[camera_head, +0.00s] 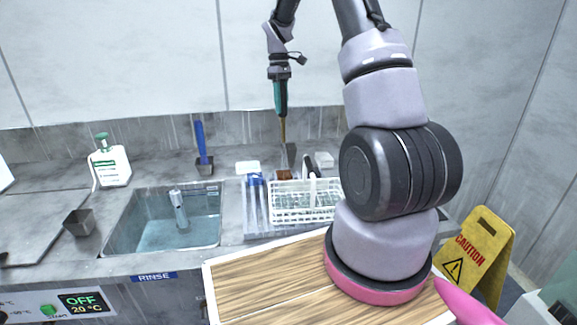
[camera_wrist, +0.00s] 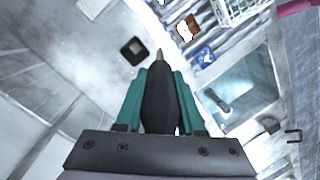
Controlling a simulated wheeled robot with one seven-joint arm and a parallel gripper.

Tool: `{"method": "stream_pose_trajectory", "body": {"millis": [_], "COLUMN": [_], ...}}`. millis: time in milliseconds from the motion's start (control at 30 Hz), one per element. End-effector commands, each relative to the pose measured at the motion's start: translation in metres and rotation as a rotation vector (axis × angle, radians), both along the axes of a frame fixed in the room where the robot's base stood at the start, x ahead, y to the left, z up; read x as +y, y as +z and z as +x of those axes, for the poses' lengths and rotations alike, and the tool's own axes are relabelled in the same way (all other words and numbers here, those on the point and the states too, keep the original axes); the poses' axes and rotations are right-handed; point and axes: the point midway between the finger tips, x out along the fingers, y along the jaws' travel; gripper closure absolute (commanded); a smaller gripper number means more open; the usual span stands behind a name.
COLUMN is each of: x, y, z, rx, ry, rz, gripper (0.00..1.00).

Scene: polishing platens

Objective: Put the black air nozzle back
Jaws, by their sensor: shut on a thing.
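The black air nozzle (camera_wrist: 159,97) has a dark tapered body and a pale brass-coloured tip. My gripper (camera_wrist: 160,88), with teal fingers, is shut around its body in the wrist view. In the head view my gripper (camera_head: 280,98) is raised above the back of the counter, and the nozzle's thin brass tip (camera_head: 282,131) points down. A small black square holder (camera_wrist: 133,50) with a dark opening lies on the counter just beyond the tip in the wrist view. A grey upright piece (camera_head: 290,155) stands below the tip; I cannot tell if it is the same holder.
A white wire rack (camera_head: 306,216) stands in front of a brown block (camera_head: 284,174). The sink (camera_head: 150,238) is to the left, with a blue-handled tool (camera_head: 201,142) behind it. A wooden board (camera_head: 270,283) is in front. The wall (camera_head: 150,65) rises close behind the counter.

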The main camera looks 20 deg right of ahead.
Motion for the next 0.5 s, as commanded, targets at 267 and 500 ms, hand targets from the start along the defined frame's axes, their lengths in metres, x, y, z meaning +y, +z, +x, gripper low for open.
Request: {"method": "stream_pose_trajectory", "body": {"millis": [267,500], "x": [-0.022,-0.030], "y": [-0.010,-0.013], "z": [0.007,0.011], "rx": [-0.131,-0.182], "ry": [0.652,0.935], "rz": [0.024,0.063], "gripper": [1.00,1.00]}}
